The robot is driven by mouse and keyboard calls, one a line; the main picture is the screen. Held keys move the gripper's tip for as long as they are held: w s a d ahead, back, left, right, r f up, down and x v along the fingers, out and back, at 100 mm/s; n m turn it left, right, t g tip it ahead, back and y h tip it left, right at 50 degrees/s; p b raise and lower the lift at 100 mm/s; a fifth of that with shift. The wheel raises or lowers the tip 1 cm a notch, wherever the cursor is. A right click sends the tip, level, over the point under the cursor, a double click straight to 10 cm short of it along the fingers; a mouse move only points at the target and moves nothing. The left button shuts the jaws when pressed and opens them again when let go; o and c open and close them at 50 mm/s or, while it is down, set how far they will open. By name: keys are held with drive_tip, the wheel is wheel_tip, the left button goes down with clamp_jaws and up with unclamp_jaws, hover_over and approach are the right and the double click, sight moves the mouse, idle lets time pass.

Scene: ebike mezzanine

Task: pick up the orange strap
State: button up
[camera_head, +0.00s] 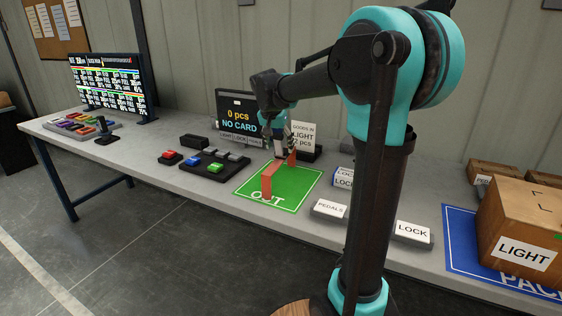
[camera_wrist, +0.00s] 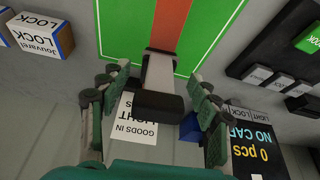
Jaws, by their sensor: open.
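The orange strap (camera_head: 267,185) stands as a low arch on the green OUT mat (camera_head: 298,190). In the wrist view the strap (camera_wrist: 172,22) runs down from the top edge over the mat (camera_wrist: 115,28). My gripper (camera_head: 281,142) is above the far end of the strap, fingers pointing down. In the wrist view its fingers (camera_wrist: 158,78) are spread apart. A pale grey and black piece (camera_wrist: 160,70) shows between them, covering the strap's lower end; I cannot tell what it is. I cannot tell whether the fingers touch the strap.
A GOODS IN sign (camera_head: 304,136) and a NO CARD display (camera_head: 240,117) stand behind the mat. A button box (camera_head: 212,164) is left of it. PEDALS (camera_head: 330,209) and LOCK (camera_head: 412,233) blocks are to the right, with a LIGHT carton (camera_head: 524,225) on a blue mat.

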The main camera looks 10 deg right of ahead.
drive_tip(key=shift+x, duration=1.9)
drive_tip(key=shift+s+d, duration=0.1)
drive_tip(key=shift+c, duration=0.6)
drive_tip(key=c, duration=1.3)
drive_tip(key=shift+r, duration=0.1)
